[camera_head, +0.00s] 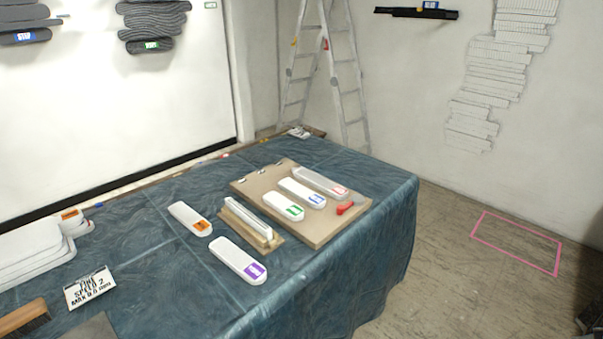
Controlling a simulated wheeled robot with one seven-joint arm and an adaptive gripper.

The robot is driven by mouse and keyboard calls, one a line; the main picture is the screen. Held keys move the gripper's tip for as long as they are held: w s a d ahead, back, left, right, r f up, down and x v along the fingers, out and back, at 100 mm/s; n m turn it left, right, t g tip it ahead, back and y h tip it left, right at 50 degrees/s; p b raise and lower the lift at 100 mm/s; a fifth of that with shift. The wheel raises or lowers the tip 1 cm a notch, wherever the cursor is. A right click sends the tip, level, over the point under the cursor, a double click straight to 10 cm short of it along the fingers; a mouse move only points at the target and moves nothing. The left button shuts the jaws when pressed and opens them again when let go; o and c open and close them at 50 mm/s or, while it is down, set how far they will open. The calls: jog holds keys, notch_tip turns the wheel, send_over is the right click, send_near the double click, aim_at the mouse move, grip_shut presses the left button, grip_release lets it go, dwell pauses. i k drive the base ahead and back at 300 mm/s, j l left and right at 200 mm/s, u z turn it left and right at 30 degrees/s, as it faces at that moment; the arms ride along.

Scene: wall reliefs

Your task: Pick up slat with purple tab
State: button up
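The slat with the purple tab (238,260) is a white, round-ended bar lying flat on the blue cloth of the table (150,270). Its purple label (255,271) is at the end nearer the table's front edge. Nothing lies on top of it. A small beige stand with a white upright bar (249,223) is just behind and right of it, apart from it. A white slat with an orange tab (189,218) lies farther back to its left. My gripper does not show in this view.
A beige board (328,231) holds slats with green (284,206), blue (302,192) and red tabs, plus a red-handled tool (350,207). A sign (90,287), stacked white slats (30,255) and a brush (24,318) are at left. A ladder (325,75) stands behind.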

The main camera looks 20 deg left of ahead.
aim_at(250, 269)
jog(key=u, duration=1.45)
jog(key=i+z, duration=0.15)
jog(key=k, duration=0.55)
